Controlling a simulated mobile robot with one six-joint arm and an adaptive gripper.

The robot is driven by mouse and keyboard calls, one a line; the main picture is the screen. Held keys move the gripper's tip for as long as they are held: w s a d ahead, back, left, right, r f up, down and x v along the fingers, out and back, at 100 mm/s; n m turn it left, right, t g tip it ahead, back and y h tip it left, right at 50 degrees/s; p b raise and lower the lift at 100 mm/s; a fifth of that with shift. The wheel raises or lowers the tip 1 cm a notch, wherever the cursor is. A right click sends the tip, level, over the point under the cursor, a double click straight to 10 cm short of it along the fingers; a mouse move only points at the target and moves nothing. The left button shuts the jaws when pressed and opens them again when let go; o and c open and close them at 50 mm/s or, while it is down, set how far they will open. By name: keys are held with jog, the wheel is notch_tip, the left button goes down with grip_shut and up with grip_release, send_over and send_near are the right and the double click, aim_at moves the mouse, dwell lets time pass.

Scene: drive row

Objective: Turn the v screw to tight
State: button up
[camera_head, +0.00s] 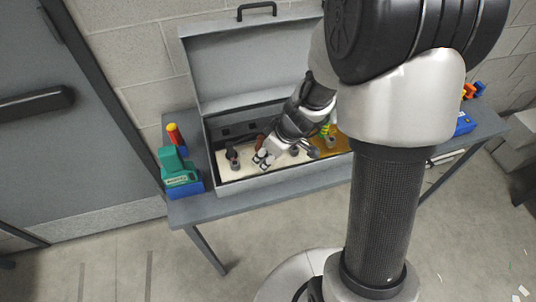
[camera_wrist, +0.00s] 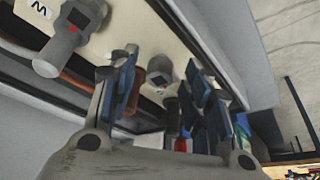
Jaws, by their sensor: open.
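An open grey case (camera_head: 260,191) on the table holds a cream panel (camera_head: 228,174) with several upright parts. My gripper (camera_head: 263,159) is low over the panel, right of a dark-topped grey part (camera_head: 234,160). In the wrist view my gripper (camera_wrist: 160,82) is open, with its blue-padded fingers apart. A small grey part (camera_wrist: 160,71) shows beyond and between the fingertips; I cannot tell whether they touch it. A larger grey part (camera_wrist: 72,35) with a dark face and red mark stands beside a letter label (camera_wrist: 41,8). I cannot tell which part is the v screw.
The case lid (camera_head: 250,62) stands open behind my arm. A teal device (camera_head: 177,168) sits on the table left of the case. A blue box (camera_head: 464,124) is at the right end. A brown handle-like bar (camera_wrist: 130,83) lies near the left finger.

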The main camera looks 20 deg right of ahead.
jog(key=shift+c, duration=0.5)
jog(key=c, duration=0.9)
jog(key=shift+c, duration=0.3)
